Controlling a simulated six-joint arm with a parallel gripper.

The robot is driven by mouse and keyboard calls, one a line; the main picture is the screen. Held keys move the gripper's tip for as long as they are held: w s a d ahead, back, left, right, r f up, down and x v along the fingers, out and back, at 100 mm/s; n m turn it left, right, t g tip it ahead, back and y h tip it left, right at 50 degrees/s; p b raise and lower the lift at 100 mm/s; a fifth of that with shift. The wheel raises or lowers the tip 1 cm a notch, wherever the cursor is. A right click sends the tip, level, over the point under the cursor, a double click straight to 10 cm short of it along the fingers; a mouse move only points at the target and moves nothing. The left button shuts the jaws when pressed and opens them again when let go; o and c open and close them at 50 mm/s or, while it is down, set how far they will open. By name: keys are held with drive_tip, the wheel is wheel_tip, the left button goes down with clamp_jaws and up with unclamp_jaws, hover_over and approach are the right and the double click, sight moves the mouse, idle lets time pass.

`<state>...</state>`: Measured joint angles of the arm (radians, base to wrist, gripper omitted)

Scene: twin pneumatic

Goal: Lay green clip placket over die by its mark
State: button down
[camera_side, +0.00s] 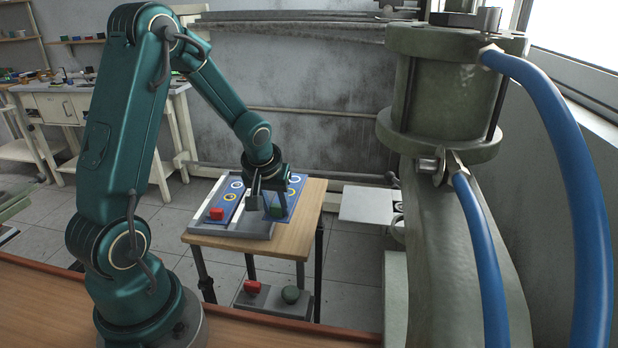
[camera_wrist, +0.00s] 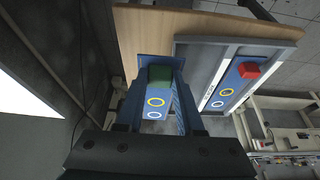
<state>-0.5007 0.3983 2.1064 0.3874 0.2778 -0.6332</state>
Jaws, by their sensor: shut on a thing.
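The green clip placket is a blue strip with a green clip and ring marks. In the side view it (camera_side: 294,188) is at the right part of a small wooden table, partly behind my gripper (camera_side: 267,205). In the wrist view the placket (camera_wrist: 154,115) lies between the fingers of my gripper (camera_wrist: 158,95), which is shut on it. Its green clip (camera_wrist: 160,75) is at the far end, with a yellow and a white ring nearer. I cannot tell whether it is clear of the table. The die is not clearly visible; a pale plate (camera_side: 366,205) stands beside the press.
A second blue placket with a red clip (camera_side: 216,213) lies in a grey tray (camera_side: 235,230) on the wooden table (camera_side: 303,222). The large press (camera_side: 445,90) and blue hoses (camera_side: 575,150) fill the right.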

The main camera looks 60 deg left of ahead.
drive_tip(key=s+a+r, duration=0.5)
drive_tip(key=s, duration=0.1)
drive_tip(key=w+d+r+m+h, duration=0.3)
drive_tip(key=w+r+m, duration=0.2)
drive_tip(key=r+m, duration=0.3)
drive_tip(key=w+d+r+m+h, duration=0.3)
drive_tip(key=w+r+m, duration=0.25)
drive_tip(key=m, duration=0.45)
drive_tip(key=w+d+f, duration=0.2)
drive_tip(key=d, duration=0.1)
drive_tip(key=w+d+f, duration=0.2)
drive_tip(key=d+f, duration=0.1)
drive_tip(key=w+d+f, duration=0.2)
drive_tip(key=w+d, duration=0.1)
drive_tip(key=shift+d+f, duration=0.15)
drive_tip(key=shift+f, duration=2.15)
drive_tip(key=shift+f, duration=0.35)
